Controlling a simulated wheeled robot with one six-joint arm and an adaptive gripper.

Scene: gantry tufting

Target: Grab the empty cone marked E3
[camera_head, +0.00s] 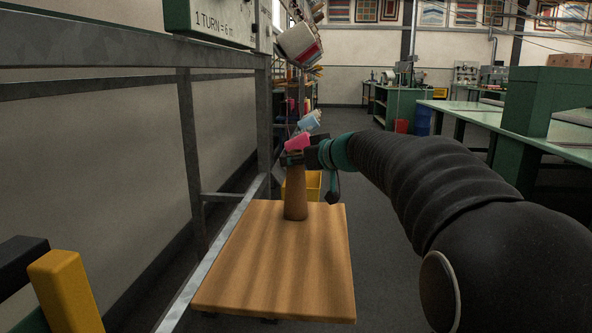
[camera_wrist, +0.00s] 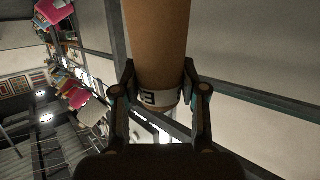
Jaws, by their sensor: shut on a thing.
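A bare brown cone (camera_head: 296,195) stands upright at the far end of a wooden board (camera_head: 285,265); I cannot tell whether its base touches the wood. My gripper (camera_head: 291,159) is at its narrow top, reaching in from the right. In the wrist view the brown cone (camera_wrist: 158,40) lies between the two fingers of my gripper (camera_wrist: 159,82), which are closed on its sides. A white label (camera_wrist: 160,98) around the cone shows a letter E; the rest of the mark is hidden.
A grey metal frame (camera_head: 187,140) runs along the left of the board. Beyond the cone are a pink cone (camera_head: 298,141), a light blue cone (camera_head: 309,121) and a yellow bin (camera_head: 312,184). Green benches (camera_head: 470,114) stand at the right. The near part of the board is clear.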

